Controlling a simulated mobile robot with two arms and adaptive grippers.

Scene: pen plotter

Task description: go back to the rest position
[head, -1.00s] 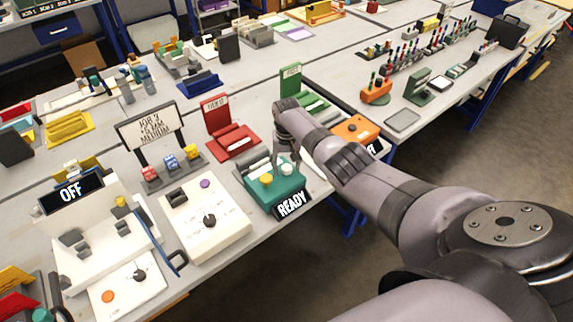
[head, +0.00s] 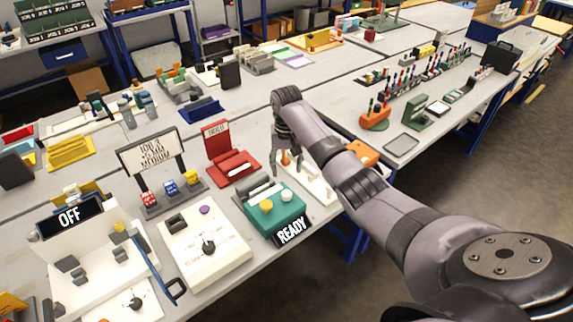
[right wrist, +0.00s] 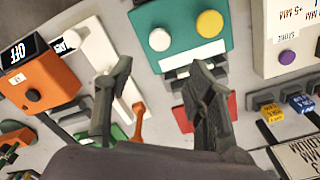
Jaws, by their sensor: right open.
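My right gripper (head: 287,172) hangs open and empty above the bench, just behind the teal READY box (head: 288,205). In the right wrist view its two dark fingers (right wrist: 160,85) are spread apart with nothing between them. The teal box, with its yellow and white buttons, shows beyond them (right wrist: 180,22). My right arm reaches in from the lower right and hides part of the bench. My left gripper is out of view.
A red stand (head: 230,165) is left of the gripper. An orange box (head: 362,152) is partly behind my arm; it also shows in the wrist view (right wrist: 45,85). A job sign (head: 152,153) and a white control box (head: 203,243) stand further left. A grey tray (head: 401,144) lies to the right.

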